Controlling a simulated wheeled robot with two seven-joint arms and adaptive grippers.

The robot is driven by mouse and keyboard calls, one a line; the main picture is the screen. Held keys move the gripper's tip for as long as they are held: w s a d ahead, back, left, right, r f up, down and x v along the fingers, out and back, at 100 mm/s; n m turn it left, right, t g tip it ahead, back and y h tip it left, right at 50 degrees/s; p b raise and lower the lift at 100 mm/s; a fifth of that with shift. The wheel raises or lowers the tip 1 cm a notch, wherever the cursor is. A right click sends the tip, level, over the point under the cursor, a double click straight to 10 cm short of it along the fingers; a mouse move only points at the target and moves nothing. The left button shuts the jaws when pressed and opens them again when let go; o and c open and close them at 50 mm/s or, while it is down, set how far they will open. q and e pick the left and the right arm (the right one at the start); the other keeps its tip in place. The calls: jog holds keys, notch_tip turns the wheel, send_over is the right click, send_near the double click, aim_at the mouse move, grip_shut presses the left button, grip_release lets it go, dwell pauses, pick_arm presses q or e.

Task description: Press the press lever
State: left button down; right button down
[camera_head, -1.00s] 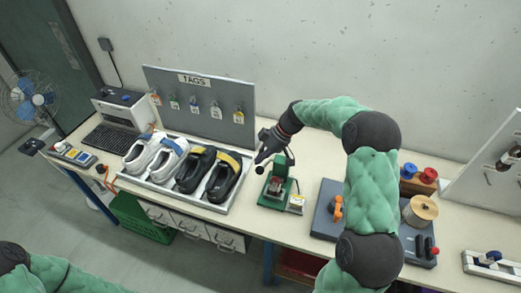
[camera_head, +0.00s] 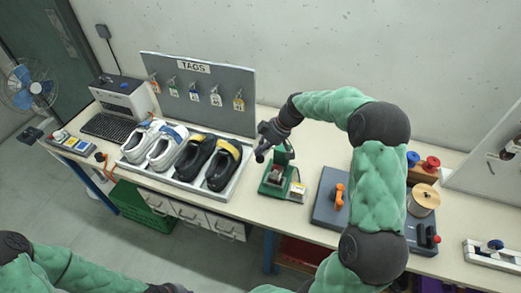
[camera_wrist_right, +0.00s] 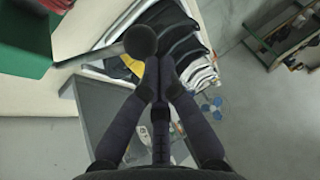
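The press (camera_head: 277,183) is a small green device on the bench, with a red and grey block in it. Its lever ends in a black ball knob (camera_wrist_right: 140,42), on a grey rod in the right wrist view. My right gripper (camera_head: 262,152) is above and left of the press in the head view. In the right wrist view its fingertips (camera_wrist_right: 158,68) are together beside the knob; I cannot tell whether they touch it. The knob is hard to separate from the gripper in the head view. My left arm enters at lower left, its end cut off by the bottom edge.
A tray (camera_head: 241,182) of white and black shoes stands left of the press, before a grey tag board (camera_head: 240,78). A dark mat (camera_head: 325,207) with an orange tool lies farther right.

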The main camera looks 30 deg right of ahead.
jog(key=s+a+f+t+h+b, duration=0.2)
jog(key=s+a+f+b, duration=0.1)
jog(key=f+b, duration=0.6)
jog(key=shift+s+a+f+n+b, duration=0.2)
jog(key=shift+a+n+b, duration=0.25)
jog(key=shift+b, duration=1.6)
jog(key=s+r+p, duration=0.4)
jog(key=s+r, duration=0.1)
jog(key=r, duration=0.7)
jog(key=shift+r, duration=0.15)
jog(key=shift+w, duration=0.1)
